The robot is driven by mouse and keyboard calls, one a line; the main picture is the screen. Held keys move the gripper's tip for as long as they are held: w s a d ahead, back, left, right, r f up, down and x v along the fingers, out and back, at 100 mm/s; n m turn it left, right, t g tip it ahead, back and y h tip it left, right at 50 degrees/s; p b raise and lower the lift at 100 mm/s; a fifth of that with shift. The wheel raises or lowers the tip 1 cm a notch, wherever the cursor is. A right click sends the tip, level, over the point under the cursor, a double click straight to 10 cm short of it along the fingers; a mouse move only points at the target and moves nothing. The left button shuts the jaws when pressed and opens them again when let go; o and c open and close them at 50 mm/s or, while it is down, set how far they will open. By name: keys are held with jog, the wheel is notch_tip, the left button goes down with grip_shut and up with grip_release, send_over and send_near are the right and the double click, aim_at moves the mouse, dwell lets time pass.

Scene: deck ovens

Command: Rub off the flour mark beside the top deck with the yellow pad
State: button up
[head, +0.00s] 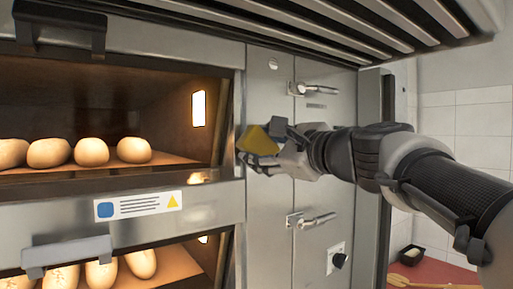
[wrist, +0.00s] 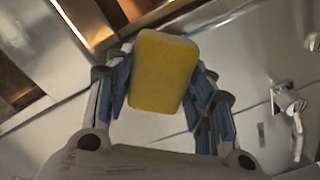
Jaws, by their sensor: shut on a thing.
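The yellow pad (head: 258,141) is between the fingers of my gripper (head: 262,152), in front of the steel panel (head: 268,90) to the right of the top deck's opening. In the wrist view the pad (wrist: 163,72) fills the space between the blue-lined fingertips of my gripper (wrist: 160,90), which are shut on it. I cannot tell whether the pad touches the panel. No flour mark shows clearly in either view; the pad and gripper may hide it.
The top deck (head: 95,100) is open and lit, with several loaves (head: 92,152) inside. A lower deck (head: 130,268) also holds loaves. Two handles (head: 318,89) (head: 316,220) stick out of the right-hand panel. A slatted hood (head: 330,20) hangs above.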

aim_at(278, 147)
jog(key=shift+w+a, duration=0.1)
jog(key=shift+w, duration=0.05)
jog(key=shift+w+d, duration=0.5)
jog(key=shift+d, duration=0.35)
jog(key=shift+w+d, duration=0.5)
jog(key=shift+d, duration=0.3)
jog(key=shift+s+a, duration=0.5)
jog(key=shift+a, duration=0.35)
jog(key=shift+s+a, duration=0.5)
jog(key=shift+a, duration=0.35)
jog(key=shift+d, duration=0.1)
jog(key=shift+s+d+f, duration=0.1)
jog(key=shift+s+d, duration=0.2)
jog(key=shift+s, duration=0.2)
jog(key=shift+b+v, duration=0.7)
jog(key=shift+v, duration=1.55)
